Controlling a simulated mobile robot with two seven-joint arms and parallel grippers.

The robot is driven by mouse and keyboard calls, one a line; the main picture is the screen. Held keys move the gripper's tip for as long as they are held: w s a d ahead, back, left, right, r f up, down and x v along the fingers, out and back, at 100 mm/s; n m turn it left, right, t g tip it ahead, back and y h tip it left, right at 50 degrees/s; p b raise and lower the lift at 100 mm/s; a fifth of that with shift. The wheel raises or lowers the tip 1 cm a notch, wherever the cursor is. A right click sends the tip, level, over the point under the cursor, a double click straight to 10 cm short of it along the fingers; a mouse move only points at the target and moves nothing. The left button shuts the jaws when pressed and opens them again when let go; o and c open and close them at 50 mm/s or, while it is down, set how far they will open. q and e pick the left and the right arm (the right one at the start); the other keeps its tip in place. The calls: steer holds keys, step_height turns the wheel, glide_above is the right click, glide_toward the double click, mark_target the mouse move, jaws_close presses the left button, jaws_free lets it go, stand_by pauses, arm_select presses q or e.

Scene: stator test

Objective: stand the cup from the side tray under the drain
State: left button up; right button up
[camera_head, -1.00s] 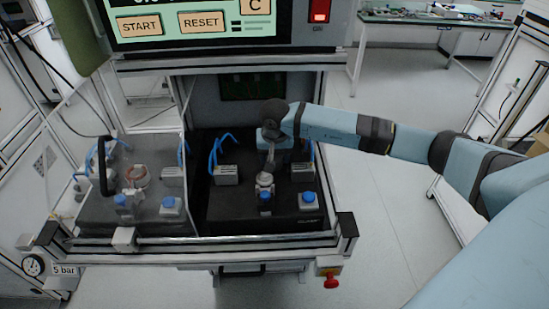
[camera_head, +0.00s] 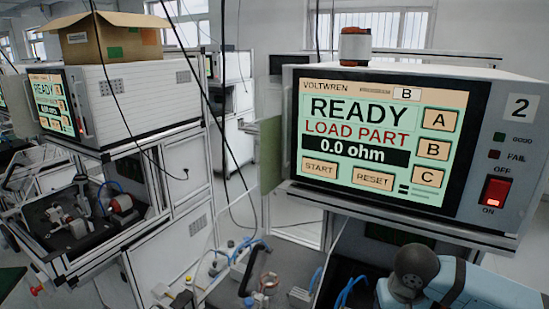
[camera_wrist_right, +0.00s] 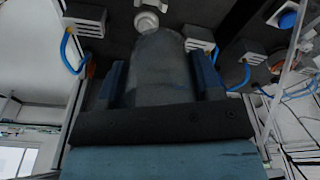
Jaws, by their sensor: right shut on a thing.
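In the right wrist view my right gripper (camera_wrist_right: 162,78) is shut on a grey, round-ended thing, apparently the cup (camera_wrist_right: 160,72). One blue finger stands on each side of it. A pale round fitting (camera_wrist_right: 147,20) shows just beyond its far end; I cannot tell whether they touch or whether this is the drain. In the head view only my right arm's dark joint and blue links show at the bottom right, and its gripper is out of frame. My left gripper is in neither view. I cannot make out the side tray.
The tester screen (camera_head: 380,135) reads READY, LOAD PART, 0.0 ohm. Its red switch (camera_head: 495,192) is at right. A second tester (camera_head: 130,90) with a cardboard box (camera_head: 110,38) on top stands at left. Grey blocks (camera_wrist_right: 85,20) with blue hoses flank the held thing.

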steer(key=shift+n, duration=0.7)
steer(key=s+a, duration=0.1)
steer(key=s+a+r+p, duration=0.1)
steer(key=s, duration=0.1)
steer(key=shift+a+r, duration=0.3)
steer(key=shift+a, duration=0.1)
